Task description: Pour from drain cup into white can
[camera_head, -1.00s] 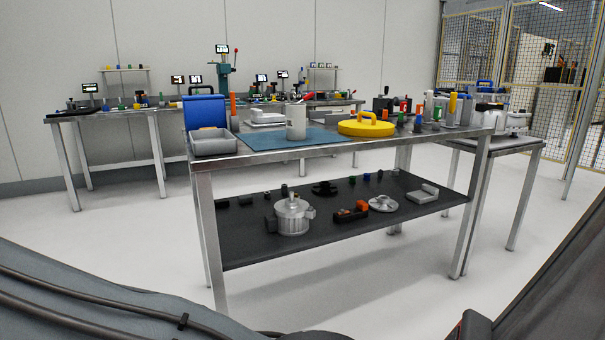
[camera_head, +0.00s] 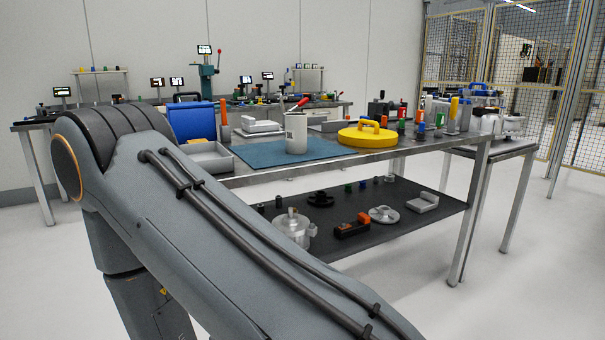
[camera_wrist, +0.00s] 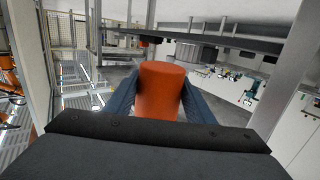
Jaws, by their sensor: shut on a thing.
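The white can (camera_head: 296,132) stands upright on the blue mat (camera_head: 262,153) on the near table. Its inside cannot be seen. In the wrist view my gripper (camera_wrist: 159,88) is shut on an orange-red cylinder (camera_wrist: 160,103), with a blue finger on each side of it. The cylinder may be the drain cup or its handle; I cannot tell which. My gripper is outside the head view, where my grey arm fills the lower left. The gripper's distance from the white can is not shown.
A grey tray (camera_head: 212,163) and a blue bin (camera_head: 193,122) stand left of the mat. A yellow lid (camera_head: 367,137) lies right of the can. The lower shelf (camera_head: 425,225) holds several parts, including a silver motor housing (camera_head: 290,229).

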